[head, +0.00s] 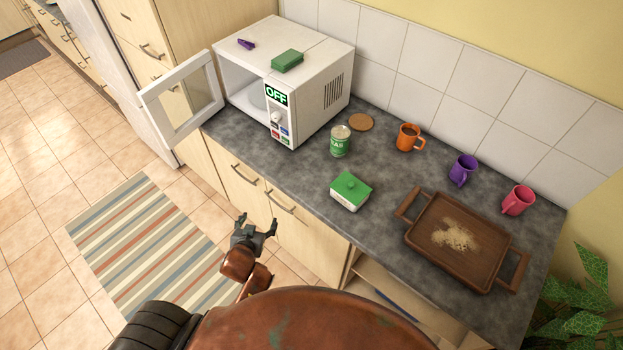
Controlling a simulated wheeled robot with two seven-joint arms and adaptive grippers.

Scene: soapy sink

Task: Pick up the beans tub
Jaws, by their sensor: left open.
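The tub that I take for the beans tub (349,194) is a small white box with a green lid. It sits upright on the grey counter (300,171) near the front edge, and I cannot read any label on it. My left gripper (256,222) is open and empty. It shows in front of the counter's cabinet doors, to the left of the tub and apart from it. My right gripper is not in view.
A green can (340,143) stands behind the tub, near a round cork mat (360,122). The microwave (312,95) has its door (181,100) open. Orange (408,138), purple (462,170) and pink (517,201) mugs and a brown tray (417,236) are right.

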